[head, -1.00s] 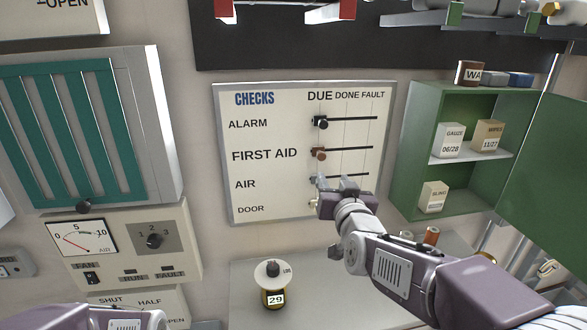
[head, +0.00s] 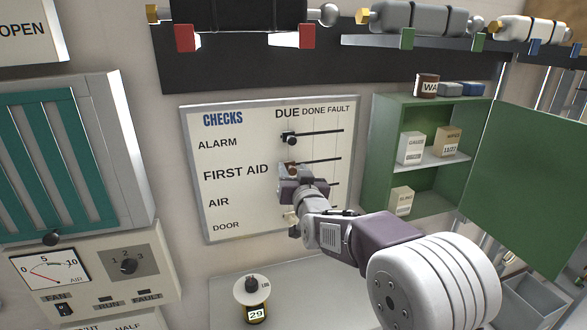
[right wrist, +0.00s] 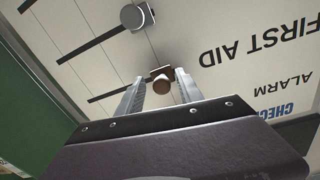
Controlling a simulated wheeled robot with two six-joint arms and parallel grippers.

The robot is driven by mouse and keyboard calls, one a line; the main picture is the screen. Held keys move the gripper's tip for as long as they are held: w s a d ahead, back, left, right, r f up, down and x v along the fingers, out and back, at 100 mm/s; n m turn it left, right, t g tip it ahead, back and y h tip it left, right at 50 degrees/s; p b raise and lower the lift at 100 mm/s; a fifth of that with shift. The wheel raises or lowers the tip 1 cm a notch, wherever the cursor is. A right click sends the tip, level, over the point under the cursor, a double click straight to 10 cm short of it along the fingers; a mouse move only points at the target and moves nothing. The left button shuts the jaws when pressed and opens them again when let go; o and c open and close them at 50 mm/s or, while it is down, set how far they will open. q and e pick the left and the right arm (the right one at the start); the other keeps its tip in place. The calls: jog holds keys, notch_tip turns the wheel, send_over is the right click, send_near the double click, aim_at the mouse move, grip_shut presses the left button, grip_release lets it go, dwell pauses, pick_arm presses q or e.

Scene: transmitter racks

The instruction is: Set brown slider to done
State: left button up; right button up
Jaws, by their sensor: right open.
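The CHECKS board (head: 228,143) hangs on the wall with DUE, DONE and FAULT columns. The brown slider (head: 291,167) is on the FIRST AID row at the DUE end of its slot. It also shows in the right wrist view (right wrist: 161,81). My right gripper (right wrist: 159,76) is open, with one finger on each side of the brown knob; contact cannot be told. In the head view the gripper (head: 289,172) partly covers the knob. My left gripper is out of view.
The black ALARM slider (head: 289,137) stands at DUE, just above. The grey AIR slider (right wrist: 137,17) shows close by in the right wrist view. An open green cabinet (head: 384,150) is to the right. A jar labelled 29 (head: 256,313) stands below on the counter.

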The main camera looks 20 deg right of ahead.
jog(key=shift+s+a+r, duration=0.1)
jog(key=shift+s+a, duration=0.05)
jog(key=shift+a, duration=0.15)
grip_shut()
jog(key=shift+d, duration=0.15)
dwell(0.9)
